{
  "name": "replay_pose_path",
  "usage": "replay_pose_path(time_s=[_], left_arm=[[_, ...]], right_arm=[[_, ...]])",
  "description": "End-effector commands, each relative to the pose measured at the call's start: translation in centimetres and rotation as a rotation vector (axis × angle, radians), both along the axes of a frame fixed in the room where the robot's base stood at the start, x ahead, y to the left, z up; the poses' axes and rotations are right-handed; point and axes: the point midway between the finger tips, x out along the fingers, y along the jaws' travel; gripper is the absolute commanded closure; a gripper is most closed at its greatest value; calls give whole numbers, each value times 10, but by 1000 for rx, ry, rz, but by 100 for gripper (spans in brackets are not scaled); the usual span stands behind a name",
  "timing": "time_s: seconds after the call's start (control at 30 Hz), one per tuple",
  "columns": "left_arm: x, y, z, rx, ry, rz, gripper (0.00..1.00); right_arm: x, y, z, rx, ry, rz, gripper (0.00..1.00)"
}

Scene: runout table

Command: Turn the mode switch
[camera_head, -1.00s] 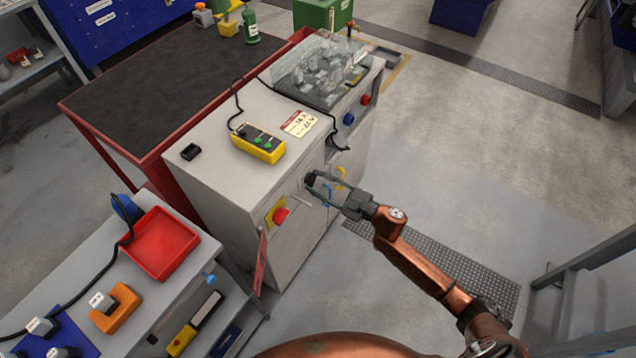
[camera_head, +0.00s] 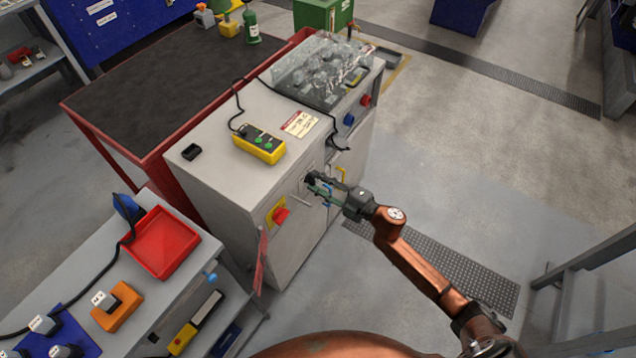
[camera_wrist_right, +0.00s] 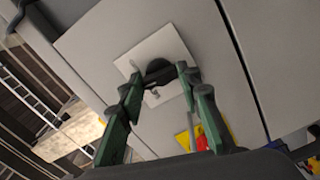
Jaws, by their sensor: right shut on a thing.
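The mode switch is a black knob (camera_wrist_right: 158,70) on a pale square plate (camera_wrist_right: 172,44) on the front of the grey cabinet (camera_head: 240,187). My right gripper (camera_head: 315,184) is at this cabinet front; it also shows in the right wrist view (camera_wrist_right: 161,82), with its green-sided fingers on either side of the knob. It is shut on the knob. In the head view the fingers hide much of the switch. The knob's exact setting cannot be read. My left gripper is not in view.
A red stop button (camera_head: 281,215) on a yellow plate sits left of the switch on the cabinet front. A yellow pendant box (camera_head: 259,149) with green buttons lies on the cabinet top. A red tray (camera_head: 160,243) is on the workbench at left. Open floor lies right of the cabinet.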

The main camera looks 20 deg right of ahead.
Motion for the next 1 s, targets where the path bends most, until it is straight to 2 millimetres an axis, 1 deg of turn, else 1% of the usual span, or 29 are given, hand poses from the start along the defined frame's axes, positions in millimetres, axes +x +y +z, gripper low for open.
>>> replay_pose_path(time_s=[0.27, 0.37, 0.7, 1.0], left_arm=[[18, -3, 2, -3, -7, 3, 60], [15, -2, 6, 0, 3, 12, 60], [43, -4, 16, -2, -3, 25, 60], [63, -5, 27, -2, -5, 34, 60]], right_arm=[[0, 0, -3, -207, -160, -1, 93], [0, 0, -3, -283, -218, 1, 93], [0, 0, -4, -524, -406, 2, 93], [0, 0, -3, -673, -524, 2, 93]])
